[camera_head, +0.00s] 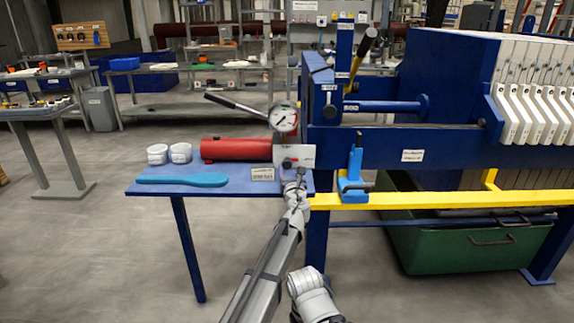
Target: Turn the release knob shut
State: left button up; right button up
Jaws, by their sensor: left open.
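The hand pump has a red cylinder (236,149) and a pale valve block (306,154) at the right end of the blue side shelf (150,188). A round pressure gauge (283,118) stands on top of the block. A small dark spot low on the block's front seems to be the release knob (287,164); it is too small to tell its setting. My left gripper (299,178) is open, just below and in front of the block, close to the knob. I cannot tell whether it touches. My right gripper is not in view; a pale arm part of mine shows at the bottom.
The black pump lever (236,105) slants up to the left. A blue clamp (353,184) and yellow rail (440,199) are to the right, above a green bin (470,248).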

aim_at(287, 166)
pick_arm(q)
jog(key=w, duration=0.5)
jog(key=shift+w+a, duration=0.25)
jog(key=shift+a, duration=0.05)
jog(key=shift+c, duration=0.2)
grip_shut()
